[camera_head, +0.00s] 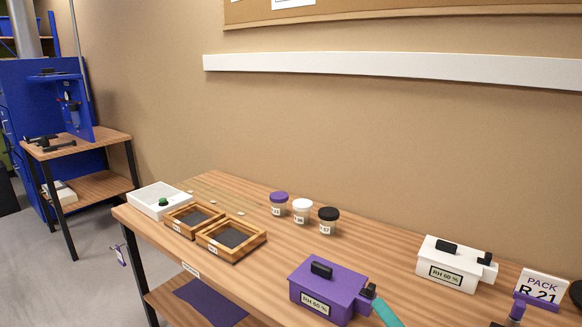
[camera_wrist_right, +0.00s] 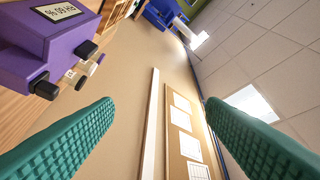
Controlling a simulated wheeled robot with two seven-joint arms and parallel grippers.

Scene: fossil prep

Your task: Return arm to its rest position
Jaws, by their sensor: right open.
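My right gripper (camera_wrist_right: 160,105) is open and empty in the wrist view, its two teal ribbed fingers wide apart with the wall and ceiling behind. In the head view only a teal fingertip (camera_head: 387,313) shows at the bottom edge, just right of the purple box (camera_head: 322,292). The box also shows in the wrist view (camera_wrist_right: 28,52), at upper left beyond a finger. I cannot tell how far it is from the fingers. My left gripper is not in view.
Three lidded jars (camera_head: 302,212) stand towards the back. Two wooden-framed trays (camera_head: 232,252) and a white tray (camera_head: 148,206) lie at left. The table between jars and white box is clear.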

